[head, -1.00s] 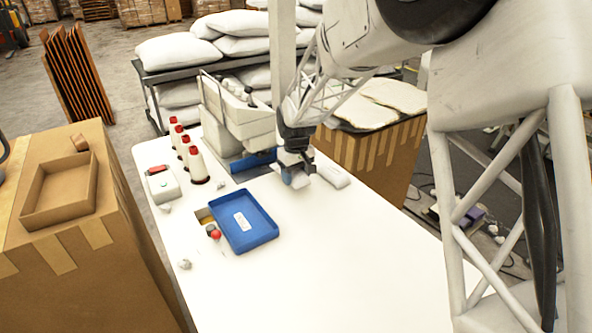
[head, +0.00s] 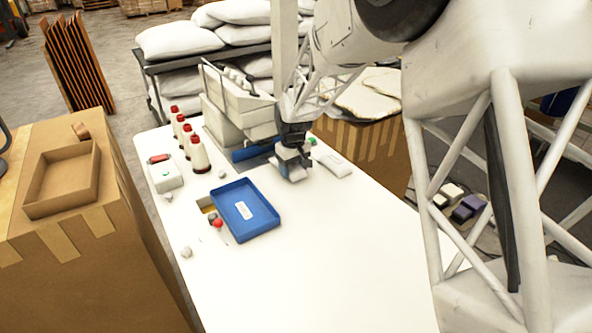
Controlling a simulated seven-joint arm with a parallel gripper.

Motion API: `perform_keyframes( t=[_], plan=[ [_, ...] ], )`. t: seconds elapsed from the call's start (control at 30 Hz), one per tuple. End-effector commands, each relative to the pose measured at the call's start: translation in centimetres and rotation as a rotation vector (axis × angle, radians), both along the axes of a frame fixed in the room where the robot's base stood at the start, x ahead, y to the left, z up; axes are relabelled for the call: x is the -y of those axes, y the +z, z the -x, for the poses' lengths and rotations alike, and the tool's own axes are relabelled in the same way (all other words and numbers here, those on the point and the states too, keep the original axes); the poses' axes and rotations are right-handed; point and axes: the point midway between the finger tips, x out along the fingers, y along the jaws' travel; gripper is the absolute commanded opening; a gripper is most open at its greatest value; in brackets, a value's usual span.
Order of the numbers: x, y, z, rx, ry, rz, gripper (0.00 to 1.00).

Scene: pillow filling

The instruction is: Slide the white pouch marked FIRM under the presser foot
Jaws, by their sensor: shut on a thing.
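My gripper (head: 293,174) is low over the white table, just right of the sewing machine (head: 238,115). It is shut on a small white thing, which looks like a pouch and is mostly hidden by the fingers; no marking on it can be read. Another small white pouch-like thing (head: 336,166) lies flat on the table to the right of my gripper, its marking too small to read. The presser foot is hidden behind the machine's head and my arm.
A blue tray (head: 270,228) with a small white label-like patch lies in front of my gripper. A small green spot (head: 312,141) is behind my gripper. The table's front is clear.

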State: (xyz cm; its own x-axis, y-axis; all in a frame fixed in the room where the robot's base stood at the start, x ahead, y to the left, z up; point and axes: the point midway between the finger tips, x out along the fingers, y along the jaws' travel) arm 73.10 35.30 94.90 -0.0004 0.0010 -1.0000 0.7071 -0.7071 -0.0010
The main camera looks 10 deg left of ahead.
Motion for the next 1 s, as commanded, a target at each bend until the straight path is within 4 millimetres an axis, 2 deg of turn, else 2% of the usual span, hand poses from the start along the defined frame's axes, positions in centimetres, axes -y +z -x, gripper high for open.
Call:
perform_keyframes(
  t=[0.6, 1.0],
  plan=[
    [-2.4, -0.1, -2.4, 0.0, 0.0, 0.0, 0.37],
    [-2.9, -0.1, -2.9, 0.0, 0.0, 0.0, 0.37]
  ],
)
